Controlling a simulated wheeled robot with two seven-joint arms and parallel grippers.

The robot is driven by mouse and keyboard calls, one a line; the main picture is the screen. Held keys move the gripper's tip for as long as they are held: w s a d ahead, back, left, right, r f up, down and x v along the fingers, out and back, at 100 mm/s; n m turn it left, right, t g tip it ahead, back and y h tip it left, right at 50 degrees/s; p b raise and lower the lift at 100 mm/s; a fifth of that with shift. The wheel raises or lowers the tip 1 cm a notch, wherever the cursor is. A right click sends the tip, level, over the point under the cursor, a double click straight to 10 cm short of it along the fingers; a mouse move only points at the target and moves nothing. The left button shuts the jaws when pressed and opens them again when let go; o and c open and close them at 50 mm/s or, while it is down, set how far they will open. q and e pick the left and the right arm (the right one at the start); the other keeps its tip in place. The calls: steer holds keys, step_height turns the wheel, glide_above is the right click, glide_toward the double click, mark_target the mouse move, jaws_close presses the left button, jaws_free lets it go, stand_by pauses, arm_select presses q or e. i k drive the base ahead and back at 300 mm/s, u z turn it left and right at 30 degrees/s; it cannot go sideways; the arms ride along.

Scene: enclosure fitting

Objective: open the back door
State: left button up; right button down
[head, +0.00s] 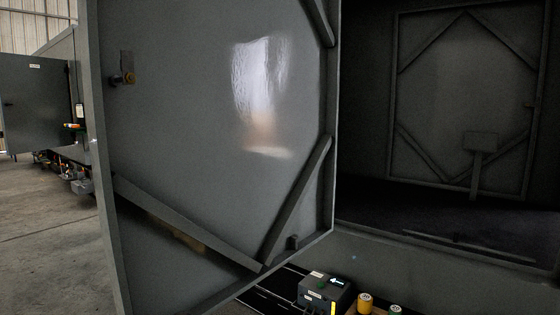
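A large grey door panel (215,120) with diagonal braces fills the left and middle of the head view, standing open beside the dark enclosure. Inside the enclosure, a framed grey panel (455,90) with diagonal corner braces is on the far wall and looks shut. A small plate on a post (481,145) shows in front of it. I cannot tell for certain which panel is the back door. Neither gripper shows in this view.
At the far left stands another grey door or cabinet (36,105). Bare concrete floor (45,235) lies left of the near door.

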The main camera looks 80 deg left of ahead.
mark_target(214, 170)
steer(key=i, duration=0.8)
steer(key=u, duration=3.15)
